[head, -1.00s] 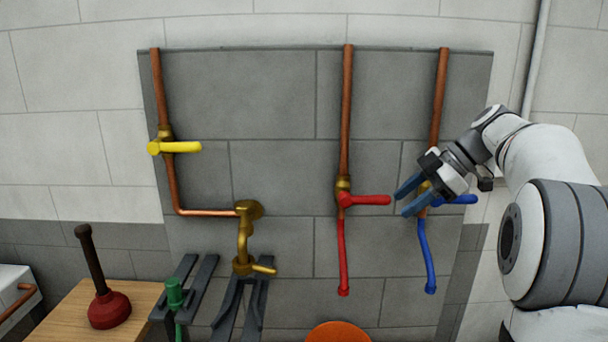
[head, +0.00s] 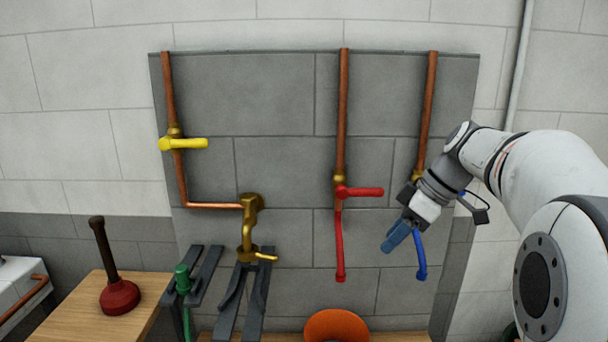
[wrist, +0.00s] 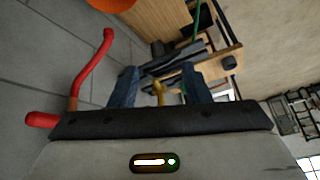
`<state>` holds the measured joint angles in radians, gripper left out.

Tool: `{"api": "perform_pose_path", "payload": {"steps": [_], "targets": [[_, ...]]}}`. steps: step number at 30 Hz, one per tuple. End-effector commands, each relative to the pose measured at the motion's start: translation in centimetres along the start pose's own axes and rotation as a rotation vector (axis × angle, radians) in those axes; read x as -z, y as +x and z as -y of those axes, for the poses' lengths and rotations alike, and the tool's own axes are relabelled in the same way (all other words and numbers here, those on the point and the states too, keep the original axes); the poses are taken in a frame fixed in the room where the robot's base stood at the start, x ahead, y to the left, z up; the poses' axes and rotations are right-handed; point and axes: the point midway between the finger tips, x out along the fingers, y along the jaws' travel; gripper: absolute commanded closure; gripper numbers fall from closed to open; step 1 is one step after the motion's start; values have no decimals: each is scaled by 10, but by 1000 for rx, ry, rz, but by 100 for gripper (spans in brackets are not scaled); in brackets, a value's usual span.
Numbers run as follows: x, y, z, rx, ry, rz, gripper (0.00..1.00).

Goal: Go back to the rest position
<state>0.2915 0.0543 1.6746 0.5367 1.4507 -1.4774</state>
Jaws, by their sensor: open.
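My gripper (head: 397,236) is in the right part of the head view, in front of the blue hose and pipe on the grey panel. In the wrist view its two blue fingers (wrist: 160,86) stand apart with nothing held between them. The red valve handle (head: 362,192) and red hose (head: 340,245) are to its left. The blue hose (head: 420,255) hangs just right of the fingers. The blue valve's handle is mostly hidden behind my gripper and wrist. The yellow valve handle (head: 185,143) is at the far left and points right.
A brass tap (head: 248,225) sits above dark rails (head: 258,290). An orange bowl (head: 336,326) is below the red hose. A plunger (head: 120,297) stands on a wooden table (head: 80,315) at the left. The space in front of the panel's middle is clear.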

Motion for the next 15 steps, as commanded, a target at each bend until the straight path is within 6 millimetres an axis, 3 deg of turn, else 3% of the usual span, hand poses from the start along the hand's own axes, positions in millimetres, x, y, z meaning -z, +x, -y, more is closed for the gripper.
{"api": "perform_pose_path", "payload": {"steps": [5,15], "targets": [[-20,26,49,-69,281,119,57],[-95,82,142,-366,832,243,57]]}}
